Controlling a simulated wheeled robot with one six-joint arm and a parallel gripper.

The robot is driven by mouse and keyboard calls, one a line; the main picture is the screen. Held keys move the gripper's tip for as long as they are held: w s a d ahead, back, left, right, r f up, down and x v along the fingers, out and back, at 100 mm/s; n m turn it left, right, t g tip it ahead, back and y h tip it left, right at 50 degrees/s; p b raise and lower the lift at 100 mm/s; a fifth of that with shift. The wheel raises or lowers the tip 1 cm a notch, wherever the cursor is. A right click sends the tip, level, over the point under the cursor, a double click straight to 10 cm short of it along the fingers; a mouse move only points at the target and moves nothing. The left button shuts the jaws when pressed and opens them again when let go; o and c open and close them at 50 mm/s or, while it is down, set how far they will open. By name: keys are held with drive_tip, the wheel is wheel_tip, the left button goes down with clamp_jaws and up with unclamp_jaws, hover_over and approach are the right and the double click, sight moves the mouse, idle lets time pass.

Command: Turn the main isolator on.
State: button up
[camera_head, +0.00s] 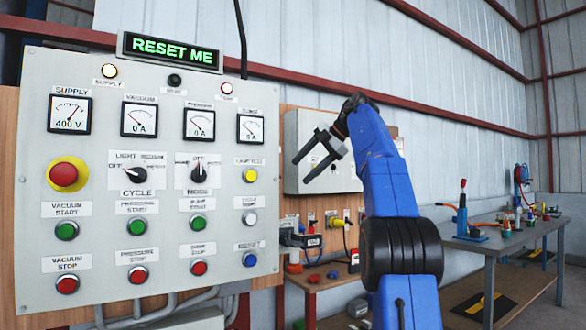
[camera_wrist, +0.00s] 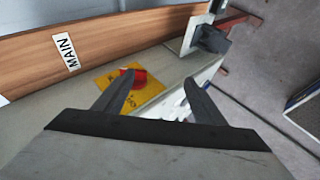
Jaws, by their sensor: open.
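The main isolator shows in the wrist view as a red knob (camera_wrist: 139,79) on a yellow plate (camera_wrist: 117,97), set on a grey surface. A white label reading MAIN (camera_wrist: 66,49) is on the wooden board beside it. The knob is partly behind my left finger, and its on or off setting cannot be read. In the head view my gripper (camera_head: 301,170) is in front of a grey wall box (camera_head: 300,125); no red knob shows there.
A large control panel (camera_head: 100,200) with dials, buttons and a RESET ME display (camera_head: 171,50) stands at the left. A workbench (camera_head: 500,236) with tools is at the right. A low wooden shelf (camera_head: 325,279) with fittings is below my arm.

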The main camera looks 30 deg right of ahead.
drive_tip(key=shift+s+d, duration=0.4)
drive_tip(key=shift+s, duration=0.3)
drive_tip(key=shift+s+d, duration=0.4)
drive_tip(key=shift+s, duration=0.25)
